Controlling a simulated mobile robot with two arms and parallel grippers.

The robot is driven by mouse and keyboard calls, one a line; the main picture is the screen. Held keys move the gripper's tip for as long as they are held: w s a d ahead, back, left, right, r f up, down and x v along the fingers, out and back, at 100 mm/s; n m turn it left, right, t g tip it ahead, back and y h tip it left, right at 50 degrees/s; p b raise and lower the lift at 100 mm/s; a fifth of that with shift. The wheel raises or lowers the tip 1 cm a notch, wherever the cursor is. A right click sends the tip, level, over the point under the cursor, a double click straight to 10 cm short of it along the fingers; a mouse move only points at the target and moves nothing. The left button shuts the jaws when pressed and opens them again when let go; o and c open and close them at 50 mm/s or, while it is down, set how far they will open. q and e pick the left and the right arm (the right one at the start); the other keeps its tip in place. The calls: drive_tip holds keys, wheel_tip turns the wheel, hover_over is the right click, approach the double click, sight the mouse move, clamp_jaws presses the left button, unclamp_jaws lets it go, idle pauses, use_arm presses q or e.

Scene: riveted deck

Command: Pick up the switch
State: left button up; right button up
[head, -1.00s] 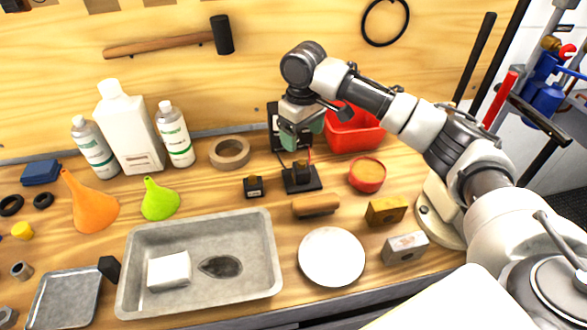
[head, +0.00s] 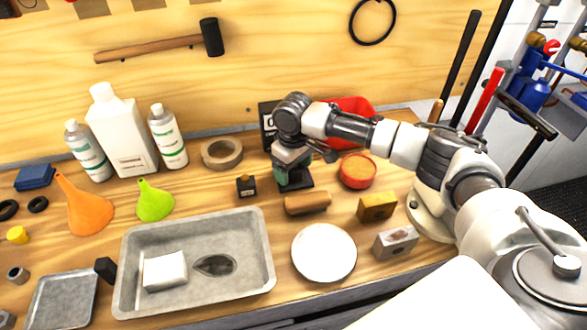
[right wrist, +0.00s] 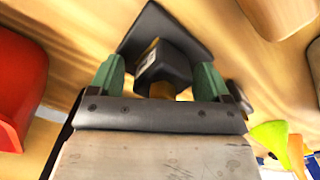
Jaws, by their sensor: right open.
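My right gripper (head: 284,180) is lowered over a black base (head: 303,183) on the workbench. In the right wrist view its green fingertips (right wrist: 158,76) are apart, one on each side of a small dark block with a pale label and a yellowish part, which looks like the switch (right wrist: 165,66). The block is on or just above the dark base plate (right wrist: 157,22); contact with the fingers cannot be told. In the head view the gripper hides this block. A similar small black block (head: 246,187) with a yellowish top stands just left. My left gripper is not in view.
A red bin (head: 352,108) and a red-rimmed round tin (head: 357,171) stand right of the gripper. A tape roll (head: 222,153) is to the left. A wooden handle (head: 307,203), a white plate (head: 324,253) and a metal tray (head: 126,270) lie in front.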

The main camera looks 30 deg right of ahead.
drive_tip(key=c, duration=0.9)
drive_tip(key=shift+r, duration=0.1)
drive_tip(key=shift+r, duration=0.1)
drive_tip(key=shift+r, duration=0.25)
wheel_tip(320, 180, up, 4)
drive_tip(key=shift+f, duration=0.2)
drive_tip(key=s+d+r, duration=0.5)
drive_tip(key=s+r, duration=0.1)
drive_tip(key=s, duration=0.4)
drive_tip(key=shift+d+r+b, duration=0.3)
drive_tip(key=shift+b, duration=0.05)
